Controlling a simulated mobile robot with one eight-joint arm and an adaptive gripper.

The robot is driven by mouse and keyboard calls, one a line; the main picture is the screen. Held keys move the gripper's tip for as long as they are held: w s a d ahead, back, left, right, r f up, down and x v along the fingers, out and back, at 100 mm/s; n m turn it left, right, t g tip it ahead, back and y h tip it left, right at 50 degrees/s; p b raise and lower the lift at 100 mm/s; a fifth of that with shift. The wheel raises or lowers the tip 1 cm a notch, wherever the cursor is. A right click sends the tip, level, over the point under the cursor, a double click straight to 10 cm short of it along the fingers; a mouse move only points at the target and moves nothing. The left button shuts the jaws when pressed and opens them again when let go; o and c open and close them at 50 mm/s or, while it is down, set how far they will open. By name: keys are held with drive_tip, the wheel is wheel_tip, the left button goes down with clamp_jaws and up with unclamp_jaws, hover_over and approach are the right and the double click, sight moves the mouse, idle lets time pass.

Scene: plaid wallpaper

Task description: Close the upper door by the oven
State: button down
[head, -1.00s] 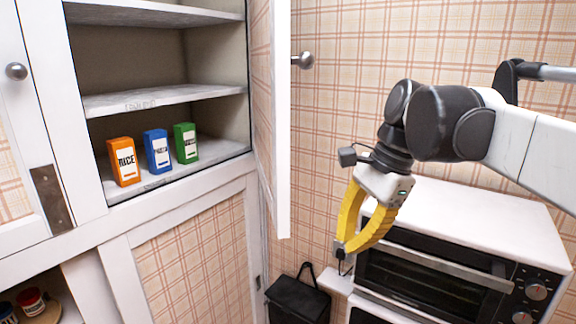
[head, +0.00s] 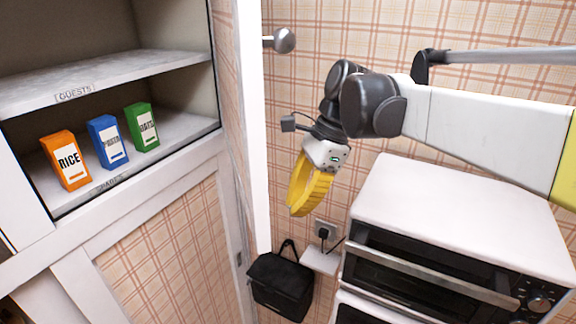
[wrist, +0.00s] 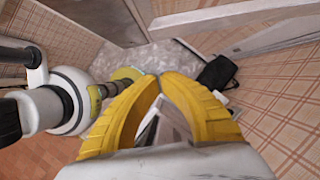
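The upper door (head: 250,130) of the wall cupboard stands wide open and shows almost edge-on in the head view. Its round metal knob (head: 284,40) sticks out to the right near the top. My gripper (head: 296,212) hangs to the right of the door, lower than the knob and apart from it in the picture. Its yellow fingers point down. In the wrist view the fingertips (wrist: 160,77) meet with nothing visible between them. The oven (head: 430,275) stands at the lower right.
The open cupboard holds an orange rice box (head: 66,162), a blue box (head: 108,142) and a green box (head: 142,127) on its lower shelf. A black bag (head: 281,285) hangs below the door. A wall socket with a plug (head: 325,231) is beside the oven.

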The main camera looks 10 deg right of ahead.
drive_tip(key=a, duration=0.3)
drive_tip(key=s+a+p, duration=0.1)
drive_tip(key=shift+a+f, duration=0.15)
drive_tip(key=shift+f, duration=0.2)
